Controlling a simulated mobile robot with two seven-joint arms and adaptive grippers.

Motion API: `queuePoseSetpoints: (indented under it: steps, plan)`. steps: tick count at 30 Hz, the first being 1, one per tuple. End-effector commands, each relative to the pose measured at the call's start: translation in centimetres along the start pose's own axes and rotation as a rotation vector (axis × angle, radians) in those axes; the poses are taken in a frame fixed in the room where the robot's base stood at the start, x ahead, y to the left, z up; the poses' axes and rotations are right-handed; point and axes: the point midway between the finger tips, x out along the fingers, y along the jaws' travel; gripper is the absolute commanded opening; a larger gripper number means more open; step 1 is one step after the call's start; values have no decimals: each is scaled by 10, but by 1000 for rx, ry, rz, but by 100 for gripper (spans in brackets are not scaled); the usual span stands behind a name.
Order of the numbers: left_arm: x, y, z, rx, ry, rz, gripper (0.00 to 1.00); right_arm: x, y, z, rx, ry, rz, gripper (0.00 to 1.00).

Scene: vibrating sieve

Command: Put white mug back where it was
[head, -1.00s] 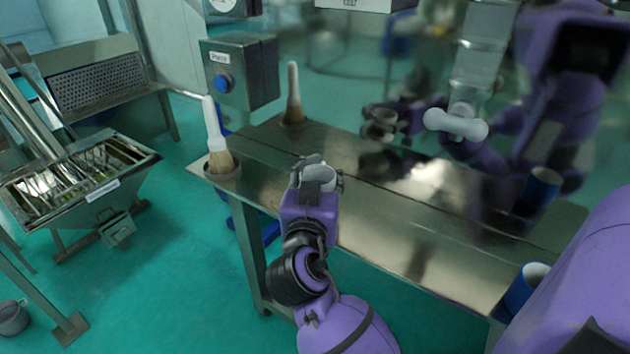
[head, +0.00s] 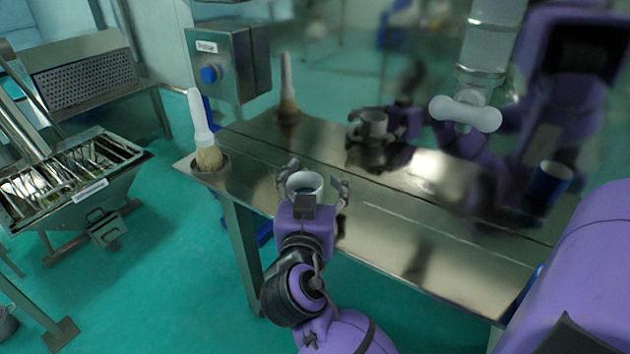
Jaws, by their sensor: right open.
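The white mug (head: 304,181) stands upright at the front edge of the steel table (head: 400,255), its dark inside visible from above. My right gripper (head: 314,180) is open, with its fingers spread on either side of the mug. The gripper's palm hides the mug's lower near side, so I cannot tell whether a finger touches it. A reflection of the mug and gripper shows in the shiny surface behind. My left gripper is not in view.
A white-handled brush (head: 203,135) stands in a round holder at the table's left end. A control box (head: 228,62) with a blue button is behind it. A sieve tray (head: 72,170) stands at far left. The table's middle is clear.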

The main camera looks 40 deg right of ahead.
Motion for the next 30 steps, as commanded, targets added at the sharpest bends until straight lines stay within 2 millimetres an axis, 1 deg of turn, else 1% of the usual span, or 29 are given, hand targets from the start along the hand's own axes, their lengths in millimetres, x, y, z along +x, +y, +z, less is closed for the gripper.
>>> queuePoseSetpoints:
  steps: [5,8,9,11,14,18,21,24,27,30]
  plan:
    - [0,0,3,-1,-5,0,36,0,0,1,-1,-2,0,64]
    - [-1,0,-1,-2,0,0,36,0,0,-5,0,0,-1,64]
    - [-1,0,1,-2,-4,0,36,-3,0,-3,1,-2,-2,64]
    - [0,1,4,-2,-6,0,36,-12,-1,0,1,-5,-3,64]
    - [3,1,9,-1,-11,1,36,-32,0,1,3,-8,-2,64]
    - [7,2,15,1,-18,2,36,-63,0,2,3,-9,0,64]
    - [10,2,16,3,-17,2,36,-84,0,2,1,-7,-2,64]
    - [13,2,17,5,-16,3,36,-100,0,0,0,-5,-1,64]
    - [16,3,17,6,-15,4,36,-112,-1,-1,1,-4,-2,64]
    - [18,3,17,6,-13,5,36,-118,0,-2,0,-1,-1,64]
